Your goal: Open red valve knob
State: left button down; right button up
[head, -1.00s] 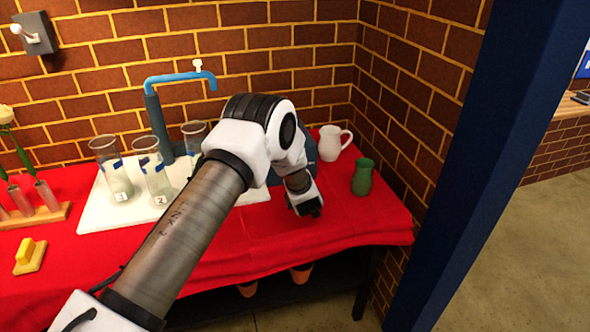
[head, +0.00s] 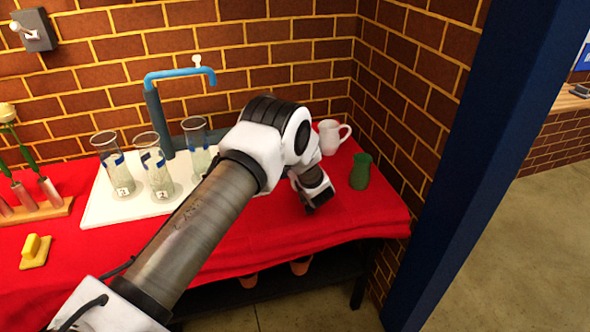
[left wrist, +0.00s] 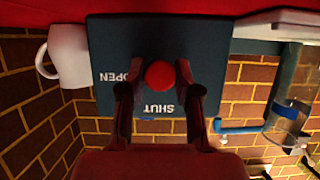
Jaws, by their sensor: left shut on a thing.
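The red valve knob (left wrist: 159,75) shows in the left wrist view as a round red shape on a dark blue panel (left wrist: 110,40) lettered OPEN and SHUT, upside down in this picture. My left gripper (left wrist: 158,78) has one finger on each side of the knob and is shut on it. In the head view my left arm comes in from the lower left and reaches to the table's right part, where its gripper end (head: 318,198) is seen from behind. The knob is hidden in the head view. My right gripper is not in view.
A yellow block (head: 36,250) and flower holder (head: 40,212) are at left.

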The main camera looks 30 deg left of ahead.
pick_arm(q)
jog(key=c, duration=0.8)
grip_release()
jog(key=v, duration=1.2)
jog(key=shift+d+f, duration=0.15)
